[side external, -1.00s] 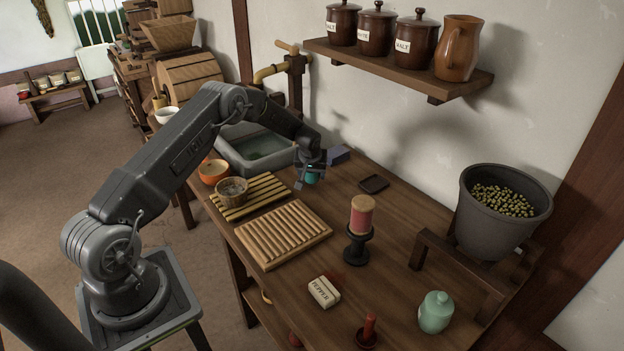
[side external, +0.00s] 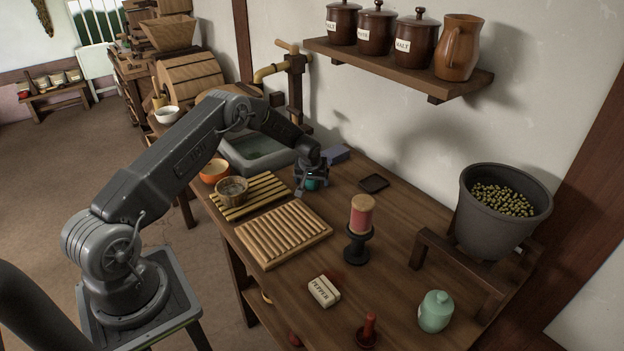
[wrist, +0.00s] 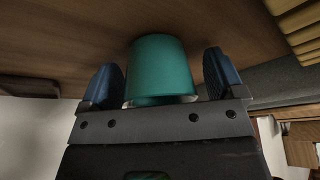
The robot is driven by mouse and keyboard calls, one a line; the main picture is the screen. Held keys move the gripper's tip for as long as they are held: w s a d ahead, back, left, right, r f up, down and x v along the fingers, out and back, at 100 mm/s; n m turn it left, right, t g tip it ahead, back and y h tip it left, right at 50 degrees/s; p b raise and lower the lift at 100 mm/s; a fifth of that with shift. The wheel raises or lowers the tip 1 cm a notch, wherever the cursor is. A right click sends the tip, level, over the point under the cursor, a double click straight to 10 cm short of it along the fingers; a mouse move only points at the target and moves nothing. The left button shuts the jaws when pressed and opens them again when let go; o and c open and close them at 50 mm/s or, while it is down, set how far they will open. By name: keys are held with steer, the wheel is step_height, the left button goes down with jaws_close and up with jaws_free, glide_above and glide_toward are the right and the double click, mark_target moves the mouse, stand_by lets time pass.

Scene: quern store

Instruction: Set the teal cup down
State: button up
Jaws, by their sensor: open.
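The teal cup (wrist: 160,68) stands between the two blue finger pads of my gripper (wrist: 165,80) in the wrist view. A narrow gap shows on each side of it, so my gripper is open around the cup. In the side external view the cup (side external: 312,184) shows as a small teal patch at the end of my gripper (side external: 310,185), mostly hidden by it. The cup is at the wooden table top, between the slatted rack and a small dark tray. Its contact with the wood cannot be seen clearly.
A slatted rack (side external: 262,191) with a wooden bowl (side external: 232,187) and a ribbed board (side external: 283,236) lie to the left and front. A stone sink (side external: 257,155) is behind. A dark tray (side external: 374,183) and a spool on a stand (side external: 361,218) are to the right.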

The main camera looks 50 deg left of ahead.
steer(key=shift+r, duration=0.1)
steer(key=shift+r, duration=0.3)
steer(key=s+d+r+m, duration=0.15)
steer(key=d+r, duration=0.25)
steer(key=r, duration=0.4)
steer(key=s+d+r, duration=0.3)
steer(key=r, duration=0.5)
steer(key=s+d+r+m, duration=0.1)
steer(key=s+d+r, duration=0.25)
steer(key=r, duration=0.35)
steer(key=s+d+r+m+t+h, duration=0.1)
steer(key=s+d+r+m, duration=0.1)
steer(key=s+d+r, duration=0.65)
steer(key=s+d+r+m+h, duration=0.1)
steer(key=s+d, duration=0.3)
steer(key=s, duration=0.6)
steer(key=s+d+r+m+t+h, duration=0.1)
steer(key=s+d, duration=0.4)
steer(key=s, duration=0.5)
steer(key=shift+s+d+r+m, duration=0.25)
steer(key=shift+r+m, duration=0.2)
steer(key=shift+m, duration=0.8)
